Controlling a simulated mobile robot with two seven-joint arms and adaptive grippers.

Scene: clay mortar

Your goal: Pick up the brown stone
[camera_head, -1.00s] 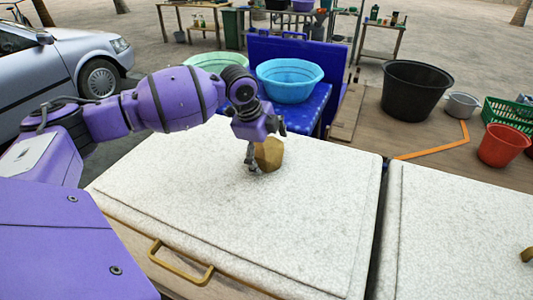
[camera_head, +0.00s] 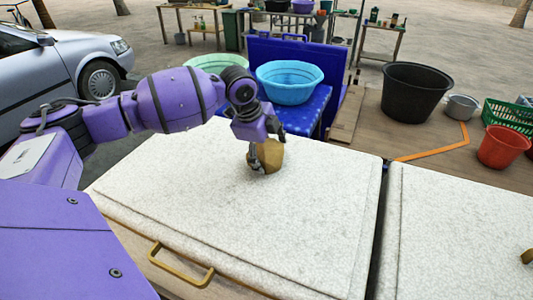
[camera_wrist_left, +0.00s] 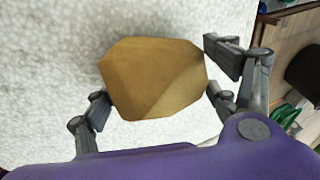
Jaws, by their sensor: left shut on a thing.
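The brown stone (camera_head: 270,155) is a faceted, tan-brown lump near the far middle of the white speckled lid (camera_head: 180,215). My left gripper (camera_head: 258,163) is at the stone from above, its fingers against the stone's sides. In the left wrist view the stone (camera_wrist_left: 155,78) sits between the two fingers of the left gripper (camera_wrist_left: 158,95), which is shut on it. Whether the stone touches the lid or is slightly above it is hard to tell. My right gripper is not in view.
A cyan basin (camera_head: 290,82) and a black tub (camera_head: 413,92) stand beyond the lid. A brass handle (camera_head: 180,266) is on the front edge. A second white lid (camera_head: 460,240) lies to the right. The lid around the stone is clear.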

